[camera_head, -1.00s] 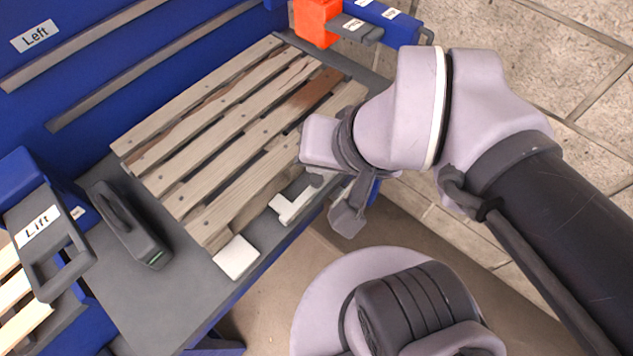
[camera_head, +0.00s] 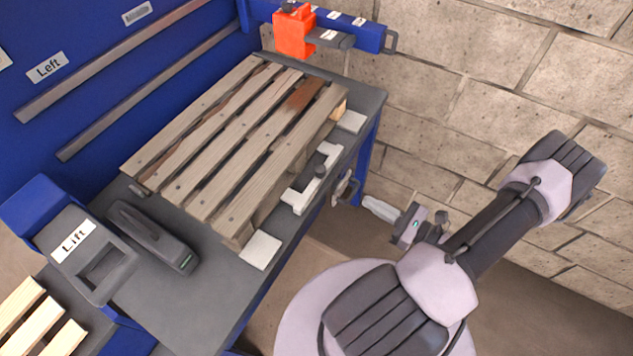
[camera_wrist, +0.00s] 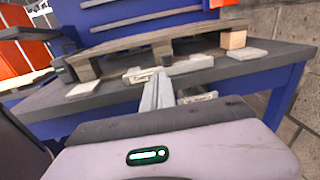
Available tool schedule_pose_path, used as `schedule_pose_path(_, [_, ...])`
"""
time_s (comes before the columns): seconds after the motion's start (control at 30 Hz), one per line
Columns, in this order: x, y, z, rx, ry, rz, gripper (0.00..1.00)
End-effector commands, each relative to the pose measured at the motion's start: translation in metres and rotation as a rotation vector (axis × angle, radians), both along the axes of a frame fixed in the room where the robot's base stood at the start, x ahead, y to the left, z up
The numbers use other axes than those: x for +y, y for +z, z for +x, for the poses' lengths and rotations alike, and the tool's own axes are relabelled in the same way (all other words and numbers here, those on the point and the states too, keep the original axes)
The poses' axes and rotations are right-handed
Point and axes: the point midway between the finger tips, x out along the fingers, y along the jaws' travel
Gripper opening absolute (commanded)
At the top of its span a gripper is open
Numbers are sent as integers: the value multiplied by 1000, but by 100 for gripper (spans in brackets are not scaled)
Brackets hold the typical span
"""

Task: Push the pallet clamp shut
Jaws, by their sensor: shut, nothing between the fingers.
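A wooden pallet (camera_head: 212,143) lies on the grey table. At its front side, a white bracket with a dark knob, seemingly the pallet clamp (camera_head: 300,198), sits at the table edge. A small metal fitting (camera_head: 345,187) shows just beyond that edge; whether it belongs to the clamp I cannot tell. My gripper (camera_head: 368,203) is low, outside the table edge, pointing at this fitting. In the wrist view, my gripper (camera_wrist: 160,78) is shut and empty, its fingertips overlapping the knob and bracket region. Whether they touch is unclear.
The table (camera_head: 215,290) carries white pads (camera_head: 260,250) and a dark handled block (camera_head: 150,238). An orange block (camera_head: 294,32) sits on a blue beam behind. A "Lift" unit (camera_head: 85,250) stands at left. Floor right of the table looks open.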

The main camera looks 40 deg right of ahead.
Motion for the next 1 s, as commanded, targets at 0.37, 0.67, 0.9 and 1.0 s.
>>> schedule_pose_path(0.37, [-6, -14, -10, -17, -90, 43, 0])
schedule_pose_path(0.67, [2, -16, 24, -16, -82, 45, 0])
schedule_pose_path(0.9, [13, -16, 76, -17, -80, 42, 0])
schedule_pose_path(1.0, [16, -16, 96, -17, -82, 43, 0])
